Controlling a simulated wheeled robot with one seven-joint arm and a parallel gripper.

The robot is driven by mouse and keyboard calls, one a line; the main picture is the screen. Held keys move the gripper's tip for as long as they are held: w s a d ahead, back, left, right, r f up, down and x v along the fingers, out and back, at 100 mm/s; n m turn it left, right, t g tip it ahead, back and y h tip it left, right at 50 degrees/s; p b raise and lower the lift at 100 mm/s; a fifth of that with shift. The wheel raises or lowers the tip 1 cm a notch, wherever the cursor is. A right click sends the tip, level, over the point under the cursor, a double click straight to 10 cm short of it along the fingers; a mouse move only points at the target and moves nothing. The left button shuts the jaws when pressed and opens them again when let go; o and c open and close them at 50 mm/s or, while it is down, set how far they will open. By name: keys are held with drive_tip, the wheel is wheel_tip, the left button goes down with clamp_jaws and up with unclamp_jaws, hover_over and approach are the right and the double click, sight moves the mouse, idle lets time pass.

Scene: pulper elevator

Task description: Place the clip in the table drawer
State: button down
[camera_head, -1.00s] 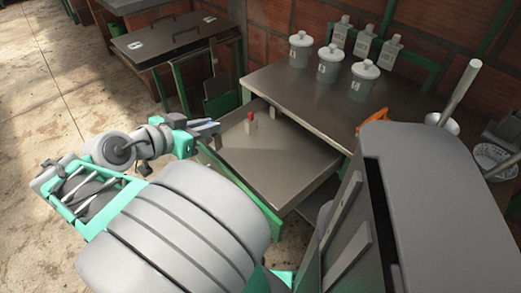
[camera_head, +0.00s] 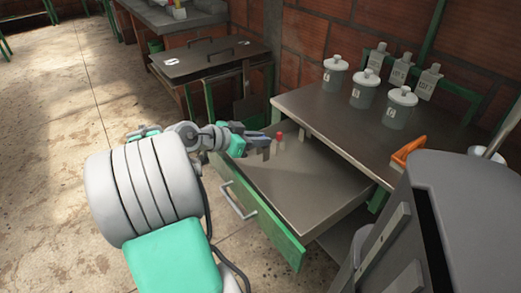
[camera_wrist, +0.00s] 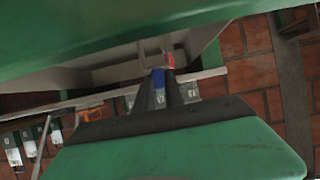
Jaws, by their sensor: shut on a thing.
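My gripper (camera_head: 266,147) is shut on a small blue piece, which I take to be the clip. The clip (camera_wrist: 158,76) shows between the dark fingertips (camera_wrist: 158,92) in the wrist view, largely covered by them. In the head view a bit of blue (camera_head: 254,134) shows at the gripper. The table drawer (camera_head: 262,222) is pulled open, with a green front and a grey handle. My gripper is over its far left part; I cannot tell whether the clip touches it. A small red-topped object (camera_head: 280,137) stands in the drawer just right of my fingers.
The metal table (camera_head: 330,115) holds lidded white-grey pots (camera_head: 365,88) and an orange object (camera_head: 408,151) near its front edge. Another dark table (camera_head: 208,60) stands behind to the left, by a brick wall. The drawer's middle is bare. The floor at left is open.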

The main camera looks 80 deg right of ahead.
drive_tip(key=shift+f+b, duration=0.4)
drive_tip(key=shift+f, duration=1.2)
drive_tip(key=shift+f, duration=0.25)
drive_tip(key=c, duration=1.4)
unclamp_jaws()
drive_tip(key=shift+r, duration=0.1)
drive_tip(key=shift+c, duration=0.2)
drive_tip(key=shift+r, duration=0.3)
drive_tip(key=p+v, duration=0.2)
drive_tip(key=v, duration=1)
drive_tip(key=shift+f, duration=0.15)
